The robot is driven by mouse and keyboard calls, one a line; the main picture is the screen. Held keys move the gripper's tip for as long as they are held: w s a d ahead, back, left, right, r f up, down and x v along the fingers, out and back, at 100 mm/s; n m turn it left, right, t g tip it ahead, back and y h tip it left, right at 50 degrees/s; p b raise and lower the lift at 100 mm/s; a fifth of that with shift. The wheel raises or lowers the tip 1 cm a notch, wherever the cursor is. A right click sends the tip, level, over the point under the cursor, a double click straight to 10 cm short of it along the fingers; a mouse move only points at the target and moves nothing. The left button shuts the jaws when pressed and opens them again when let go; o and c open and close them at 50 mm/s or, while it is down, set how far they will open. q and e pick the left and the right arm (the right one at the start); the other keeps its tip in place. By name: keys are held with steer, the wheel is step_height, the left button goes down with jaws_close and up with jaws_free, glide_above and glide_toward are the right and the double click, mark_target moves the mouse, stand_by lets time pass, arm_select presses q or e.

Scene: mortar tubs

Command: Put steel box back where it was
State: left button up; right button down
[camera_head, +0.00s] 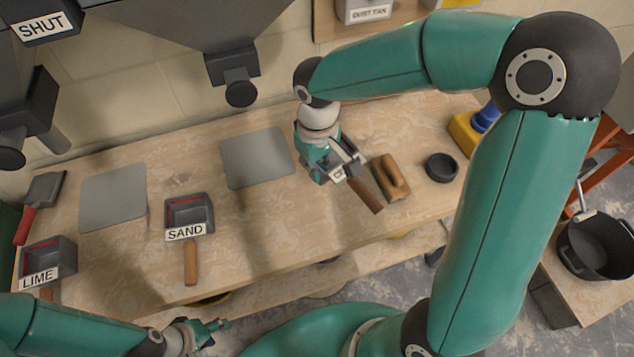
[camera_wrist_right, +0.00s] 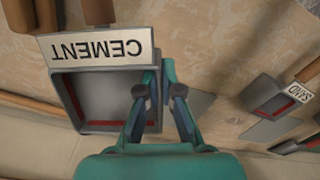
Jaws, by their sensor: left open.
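Three grey open boxes with wooden handles stand out; I cannot tell which one is the steel box. The CEMENT box (camera_wrist_right: 100,95) is beside my right gripper (camera_wrist_right: 158,95), whose fingers are at its side wall. In the head view, the CEMENT box is partly hidden by my right gripper (camera_head: 332,165), and its handle (camera_head: 365,194) points toward the front. The SAND box (camera_head: 188,212) and LIME box (camera_head: 52,256) lie on the bench further left. My left gripper (camera_head: 214,334) is open and empty near the front edge.
Two bare grey plates (camera_head: 112,197) (camera_head: 257,157) lie on the bench. A wooden float (camera_head: 392,177) and black cup (camera_head: 441,167) lie to the right. A red-handled tool (camera_head: 40,200) is at the left. Dark hoppers (camera_head: 233,66) hang above; a bucket (camera_head: 597,246) stands far right.

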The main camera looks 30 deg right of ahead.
step_height(320, 180, up, 10)
steer(key=shift+f, duration=0.2)
steer(key=shift+w, duration=0.1)
steer(key=f+m+b, duration=0.1)
steer(key=f, duration=0.2)
steer(key=w+f+m+g+b, duration=0.1)
steer(key=f, duration=0.2)
steer(key=w+f+m+g+b, duration=0.1)
steer(key=f+m, duration=0.1)
steer(key=shift+w+a+f+b, duration=0.25)
steer(key=shift+a+f+b, duration=0.05)
steer(key=shift+f, duration=0.1)
step_height(320, 180, down, 5)
steer(key=shift+f, duration=2.45)
